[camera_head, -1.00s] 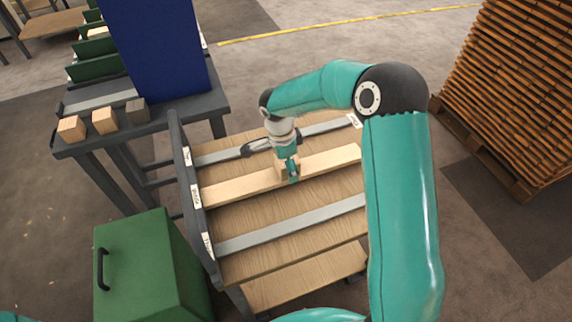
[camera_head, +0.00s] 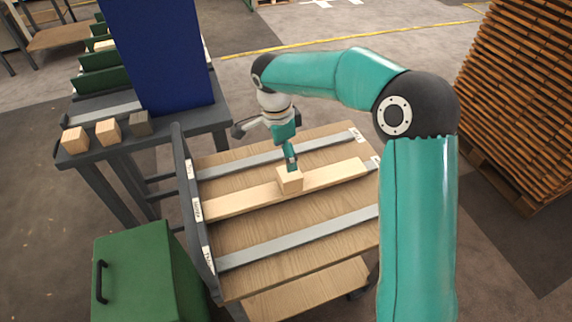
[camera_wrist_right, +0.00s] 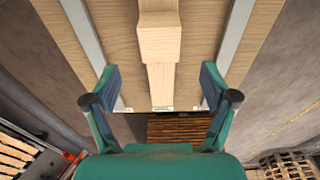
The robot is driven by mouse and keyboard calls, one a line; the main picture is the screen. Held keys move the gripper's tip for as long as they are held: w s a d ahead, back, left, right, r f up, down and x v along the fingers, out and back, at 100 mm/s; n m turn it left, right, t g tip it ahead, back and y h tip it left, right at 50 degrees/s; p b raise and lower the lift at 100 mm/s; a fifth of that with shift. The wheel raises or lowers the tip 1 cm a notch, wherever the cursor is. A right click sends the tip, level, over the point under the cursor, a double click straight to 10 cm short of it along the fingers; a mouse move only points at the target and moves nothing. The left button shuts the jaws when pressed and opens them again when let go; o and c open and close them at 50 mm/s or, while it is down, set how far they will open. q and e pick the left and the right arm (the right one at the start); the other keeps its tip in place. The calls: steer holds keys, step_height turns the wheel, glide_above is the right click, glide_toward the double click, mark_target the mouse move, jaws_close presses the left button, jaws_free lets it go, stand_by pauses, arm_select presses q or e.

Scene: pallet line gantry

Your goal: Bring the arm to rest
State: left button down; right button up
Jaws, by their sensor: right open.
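My right arm comes in from the right side of the head view. Its gripper (camera_head: 290,158) hangs just above and behind a small wooden block (camera_head: 290,181). In the right wrist view, the fingers of this gripper (camera_wrist_right: 160,75) are spread wide with nothing between them that they touch. The block (camera_wrist_right: 158,42) shows there beyond the fingertips, resting on a long pale board (camera_wrist_right: 161,85). In the head view the board (camera_head: 235,202) lies across the wooden table (camera_head: 300,226). My left gripper is not in view.
Grey metal strips (camera_head: 300,238) lie on both sides of the board. A dark bench (camera_head: 185,124) with several small blocks and a blue panel (camera_head: 160,55) stands at the left. A green box (camera_head: 150,270) is at front left, stacked wooden pallets (camera_head: 520,90) at right.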

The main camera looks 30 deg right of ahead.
steer(key=shift+a+r, duration=0.1)
steer(key=shift+r, duration=0.5)
